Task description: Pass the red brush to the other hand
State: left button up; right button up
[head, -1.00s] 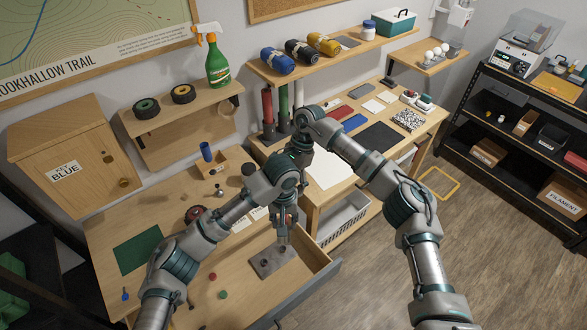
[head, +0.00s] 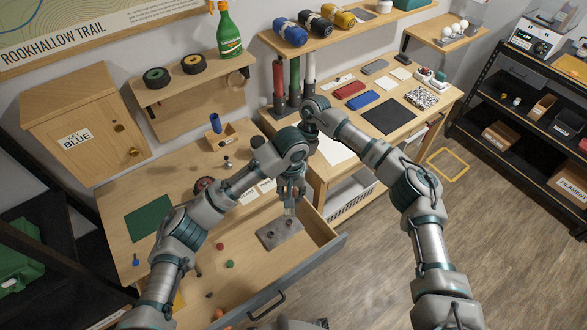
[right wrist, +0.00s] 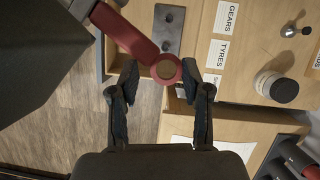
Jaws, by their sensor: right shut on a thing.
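In the right wrist view, the red brush (right wrist: 130,38) runs from the upper left to a round end with a brown disc. That end sits between the fingertips of my right gripper (right wrist: 160,76), which is shut on it. The brush's far end leaves the top of that view, near a large dark shape. In the head view, my left gripper (head: 291,192) points down over the open drawer, above a grey plate with holes (head: 280,233). Its fingers are too small to read. The brush and my right gripper cannot be made out in the head view, behind my arms.
The open drawer (head: 325,243) juts out from the bench and holds small loose parts. A red-and-black wheel (head: 203,186) and a green mat (head: 150,219) lie on the bench. A second bench (head: 425,122) stands to the right; open floor (head: 405,200) lies before it.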

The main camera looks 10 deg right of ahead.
pick_arm(q)
jog(key=o, duration=1.2)
jog(key=shift+s+d+r, duration=0.1)
jog(key=shift+d, duration=0.05)
